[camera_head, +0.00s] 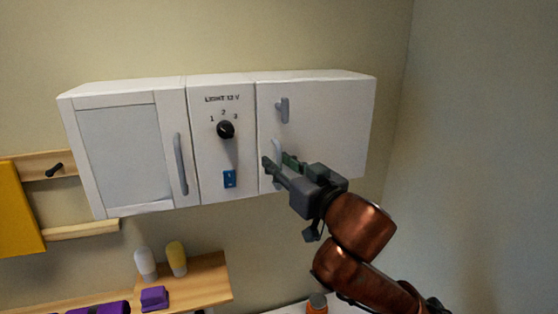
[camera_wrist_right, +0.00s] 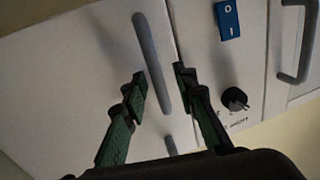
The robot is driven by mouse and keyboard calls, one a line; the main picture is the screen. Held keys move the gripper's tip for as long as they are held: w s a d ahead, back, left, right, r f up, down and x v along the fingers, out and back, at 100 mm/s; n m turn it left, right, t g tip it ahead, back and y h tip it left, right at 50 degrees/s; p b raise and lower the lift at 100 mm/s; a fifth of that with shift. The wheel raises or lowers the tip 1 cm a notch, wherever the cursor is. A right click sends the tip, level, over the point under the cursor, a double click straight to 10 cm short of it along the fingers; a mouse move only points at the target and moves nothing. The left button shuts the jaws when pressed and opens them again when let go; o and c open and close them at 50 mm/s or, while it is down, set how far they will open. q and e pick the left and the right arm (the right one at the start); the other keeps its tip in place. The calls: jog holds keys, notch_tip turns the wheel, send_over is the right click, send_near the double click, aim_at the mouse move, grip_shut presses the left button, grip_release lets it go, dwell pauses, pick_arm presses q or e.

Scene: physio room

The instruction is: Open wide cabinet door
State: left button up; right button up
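The white wall cabinet has a plain wide door (camera_head: 335,120) on its right side, which looks closed. A grey vertical bar handle (camera_head: 277,148) sits low near the door's left edge, partly hidden by my gripper. A small grey latch-like piece (camera_head: 283,110) sits above it. My right gripper (camera_head: 277,162) is open at the handle. In the right wrist view the handle (camera_wrist_right: 152,62) runs between the two spread fingers (camera_wrist_right: 160,80), with gaps on both sides. I cannot tell how deep the fingers reach around it. My left gripper is out of view.
A middle panel (camera_head: 210,165) carries a black dial (camera_head: 226,129) and a blue switch (camera_head: 229,179), close left of my fingers. A framed left door (camera_head: 120,150) with its own handle (camera_head: 180,164) is closed. A wooden shelf (camera_head: 210,285) holding bottles is below.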

jog(key=shift+w, duration=0.1)
jog(key=shift+c, duration=0.4)
grip_shut()
dwell(0.3)
